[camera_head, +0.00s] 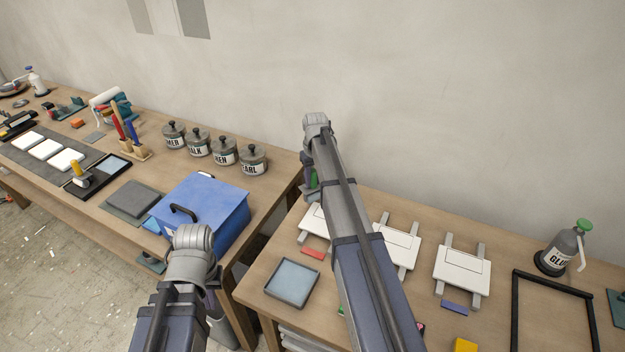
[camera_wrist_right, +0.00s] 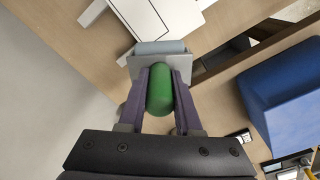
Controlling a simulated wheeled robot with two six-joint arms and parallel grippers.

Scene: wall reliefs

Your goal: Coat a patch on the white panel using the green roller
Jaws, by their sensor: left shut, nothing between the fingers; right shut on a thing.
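My right gripper (camera_wrist_right: 160,92) is shut on the green handle of the roller (camera_wrist_right: 160,92). The roller's pale blue-grey cylinder (camera_wrist_right: 160,47) sits beyond the fingertips, by a white panel (camera_wrist_right: 142,14); whether they touch I cannot tell. In the head view a bit of the green handle (camera_head: 313,178) shows beside my right arm. Three white panels lie on the right table: left (camera_head: 312,219), middle (camera_head: 400,246) and right (camera_head: 462,270). My arm partly covers the left and middle ones. My left gripper (camera_head: 213,298) is shut and empty, mostly hidden behind its wrist, beside the blue box.
A blue-grey tray (camera_head: 292,282) lies at the right table's front. A blue box (camera_head: 205,212) and several jars (camera_head: 225,150) stand on the left table. A glue bottle (camera_head: 562,250) and a black frame (camera_head: 553,278) are on the right. A gap separates the tables.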

